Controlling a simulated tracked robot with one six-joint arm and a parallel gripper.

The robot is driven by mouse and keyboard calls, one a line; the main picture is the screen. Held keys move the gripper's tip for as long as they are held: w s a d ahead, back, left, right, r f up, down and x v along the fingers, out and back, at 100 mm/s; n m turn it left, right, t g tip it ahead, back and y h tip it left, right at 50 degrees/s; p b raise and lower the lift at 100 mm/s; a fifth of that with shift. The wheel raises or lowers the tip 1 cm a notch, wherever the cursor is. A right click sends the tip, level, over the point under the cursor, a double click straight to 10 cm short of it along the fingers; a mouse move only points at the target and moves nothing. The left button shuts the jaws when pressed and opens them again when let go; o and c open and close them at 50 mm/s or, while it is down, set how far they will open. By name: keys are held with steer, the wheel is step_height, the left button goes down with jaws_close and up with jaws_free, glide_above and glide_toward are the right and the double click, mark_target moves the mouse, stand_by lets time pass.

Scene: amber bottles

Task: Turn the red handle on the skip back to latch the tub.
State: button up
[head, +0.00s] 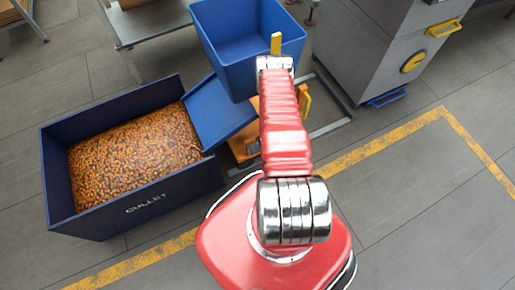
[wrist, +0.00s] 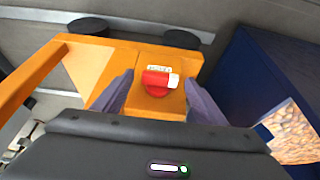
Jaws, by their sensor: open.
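The red handle (wrist: 157,80) with a pale end lies across its round red base on the orange frame of the skip (wrist: 110,60) in the wrist view. A small label sits just behind it. My gripper (wrist: 158,92) is open, with one finger on each side of the handle; I cannot tell whether either finger touches it. In the head view the blue tub (head: 240,45) looks empty and upright above the orange frame. My arm hides the handle there.
A blue bin marked CULLET (head: 130,205), full of amber pieces (head: 130,155), stands left, with a blue chute (head: 218,112) sloping to it. A grey cabinet (head: 375,50) with yellow handles stands at the right.

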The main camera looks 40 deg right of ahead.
steer(key=shift+c, duration=0.6)
steer(key=shift+a, duration=0.1)
steer(key=c, duration=0.9)
steer(key=shift+c, duration=0.2)
steer(key=shift+s+d+f+m+t+y, duration=0.1)
steer(key=shift+d+m+t+y, duration=0.25)
steer(key=shift+y, duration=0.7)
steer(key=shift+s+d+f+m+t+y, duration=0.15)
steer(key=shift+d+t+y, duration=0.25)
steer(key=shift+y, duration=1.05)
steer(key=shift+s+d+f+m+t+y, duration=0.15)
steer(key=shift+d+m+t+y, duration=0.2)
steer(key=shift+y, duration=0.35)
steer(key=shift+w+d+f+m+t+y, duration=0.15)
steer(key=shift+t+y, duration=0.25)
steer(key=shift+y, duration=0.3)
steer(key=shift+s+d+f+t+y, duration=0.1)
steer(key=shift+t+y, duration=0.2)
steer(key=shift+y, duration=0.4)
steer(key=o, duration=1.1)
steer(key=shift+c, duration=0.2)
